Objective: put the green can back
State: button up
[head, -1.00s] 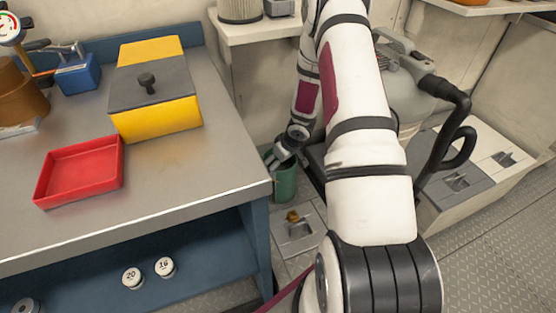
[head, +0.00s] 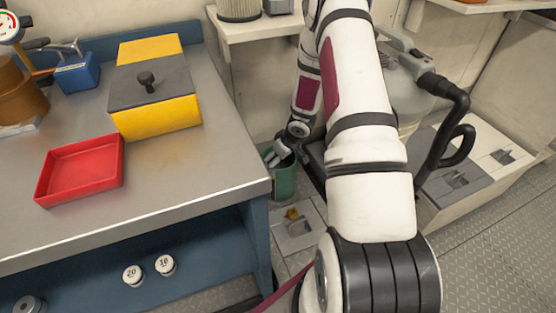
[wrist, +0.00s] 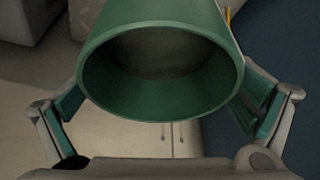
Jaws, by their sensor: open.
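The green can (head: 285,181) is upright just past the right end of the workbench, low down beside it. My gripper (head: 279,157) is at the can's upper part in the head view. In the wrist view, the can (wrist: 160,112) shows its open round mouth, dark inside and seemingly empty. The open fingers of my gripper (wrist: 160,100) stand on either side of the can, with a gap visible at the left. Contact on the right side is unclear. The can's base and what it stands on are hard to make out.
The workbench (head: 200,170) holds a red tray (head: 80,185), a yellow box with a grey lid (head: 155,85) and a blue block tool (head: 77,72). A grey canister with a black hose (head: 410,90) stands right of my arm. A latched floor hatch (head: 297,228) lies in front of the can.

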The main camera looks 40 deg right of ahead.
jog(key=s+r+g+h+p, duration=0.1)
jog(key=s+r+h+p, duration=0.15)
jog(key=r, duration=0.95)
jog(key=s+r+h+p, duration=0.1)
jog(key=s+r+p, duration=0.2)
jog(key=r, duration=0.9)
jog(key=s+a+r+m+g+h, duration=0.1)
jog(key=s+a+r, duration=0.15)
jog(key=r, duration=0.35)
jog(key=s+a+r+m+h, duration=0.1)
jog(key=s+r, duration=0.2)
jog(key=r, duration=0.3)
jog(key=s+a+r+g+y, duration=0.1)
jog(key=s+a+r, duration=0.3)
jog(key=s+a, duration=0.6)
jog(key=s+a+r+y, duration=0.4)
jog(key=s+a, duration=0.6)
jog(key=s, duration=0.6)
jog(key=shift+r+g, duration=0.4)
jog(key=shift+r, duration=0.2)
notch_tip(320, 180, up, 22)
jog(key=t+p, duration=0.3)
jog(key=p, duration=1.7)
jog(key=shift+a+n+t, duration=0.15)
jog(key=shift+n+t, duration=0.15)
jog(key=shift+w+r, duration=0.1)
